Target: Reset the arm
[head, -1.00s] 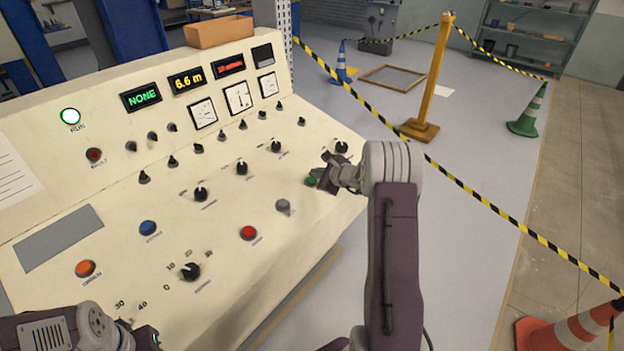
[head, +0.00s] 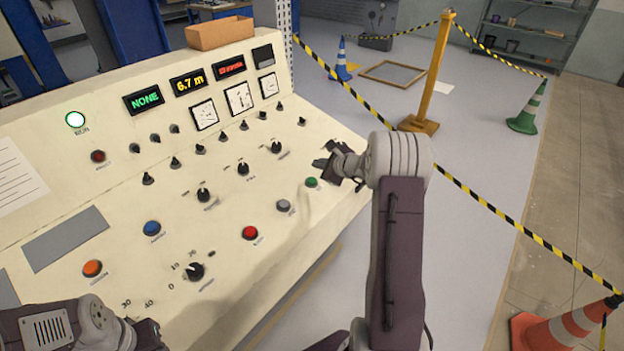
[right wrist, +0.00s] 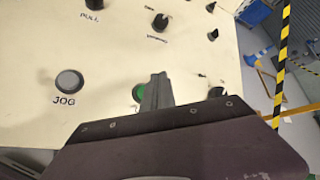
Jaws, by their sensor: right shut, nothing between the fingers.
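The cream control panel (head: 120,240) slopes across the left half of the head view. My right gripper (head: 322,163) is shut and empty, just above the panel's right end. The green button (head: 311,182) shows just below its tips, with a visible gap. In the right wrist view my closed fingers (right wrist: 157,88) partly cover the green button (right wrist: 138,93). The grey JOG button (right wrist: 69,81) lies to their left and also shows in the head view (head: 283,205). My left gripper (head: 148,333) shows only partly at the bottom left; its fingers cannot be made out.
The panel carries a red button (head: 250,232), a blue button (head: 152,228), an orange button (head: 93,268) and several black knobs. The lit RUN lamp (head: 75,120) is at the upper left. Striped tape (head: 470,200) and a traffic cone (head: 565,328) stand right of my right arm.

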